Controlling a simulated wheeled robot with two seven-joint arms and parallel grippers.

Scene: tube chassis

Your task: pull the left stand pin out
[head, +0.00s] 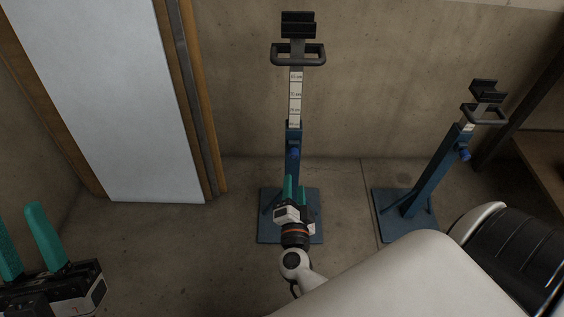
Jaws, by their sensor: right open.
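The left stand (292,172) is a blue post on a square blue base, with a pale, height-marked inner tube and a black cradle on top. Its pin (295,152) has a blue knob on the front of the post. My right gripper (294,188), with teal fingers, is open in front of the post, below the pin and apart from it in the picture. It hides the lower post and part of the base. My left gripper (27,245) is open and empty at the lower left, far from the stand.
The right stand (434,176) is shorter, with its own blue pin (464,153). A pale panel in a wooden frame (110,90) stands at the left. A concrete wall is behind. The floor between the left gripper and the left stand is clear.

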